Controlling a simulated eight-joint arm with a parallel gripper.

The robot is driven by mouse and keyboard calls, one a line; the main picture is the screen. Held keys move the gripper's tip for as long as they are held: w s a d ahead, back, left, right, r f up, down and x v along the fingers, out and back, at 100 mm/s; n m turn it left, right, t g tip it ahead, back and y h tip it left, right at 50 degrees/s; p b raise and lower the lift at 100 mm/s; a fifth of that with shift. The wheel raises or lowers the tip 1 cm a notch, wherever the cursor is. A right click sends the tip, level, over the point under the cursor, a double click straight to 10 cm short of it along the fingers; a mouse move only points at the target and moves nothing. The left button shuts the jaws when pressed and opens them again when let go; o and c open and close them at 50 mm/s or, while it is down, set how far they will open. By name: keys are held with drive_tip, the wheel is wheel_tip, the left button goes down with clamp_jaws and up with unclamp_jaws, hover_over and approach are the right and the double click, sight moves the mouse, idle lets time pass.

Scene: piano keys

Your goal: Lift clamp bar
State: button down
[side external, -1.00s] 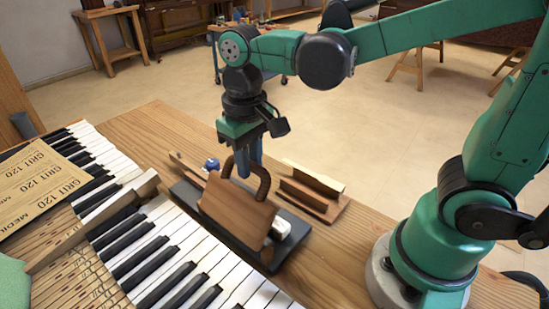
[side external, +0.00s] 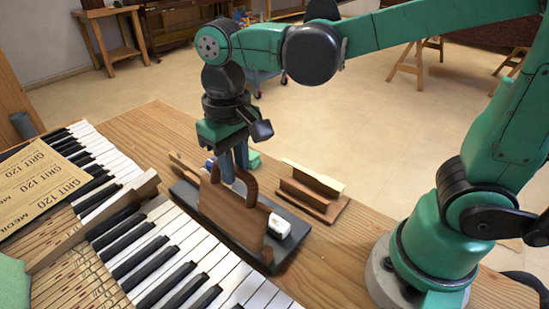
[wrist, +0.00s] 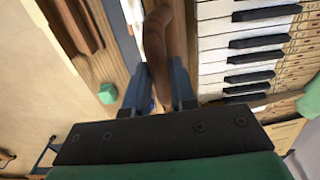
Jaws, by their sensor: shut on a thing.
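The clamp bar (side external: 232,210) is a brown wooden plate with an arched dark handle (side external: 252,188), tilted over a dark base (side external: 200,207) beside the piano keys. My gripper (side external: 240,172) points down at the handle, with its blue fingers shut on it. In the wrist view, the brown handle (wrist: 156,45) runs between the two fingers (wrist: 160,92). The fingers and wrist hide the top of the handle. I cannot tell whether the plate's lower edge touches the base.
Piano keys (side external: 170,245) lie to the left, with sandpaper sheets (side external: 45,180) on them. A white block (side external: 278,226) sits at the base's right end. A wooden holder (side external: 314,190) stands to the right. A small green block (side external: 253,160) is behind the gripper.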

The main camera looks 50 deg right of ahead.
drive_tip(key=shift+a, duration=0.2)
drive_tip(key=shift+a+r, duration=0.1)
drive_tip(key=shift+a, duration=1.45)
drive_tip(key=c, duration=0.7)
unclamp_jaws()
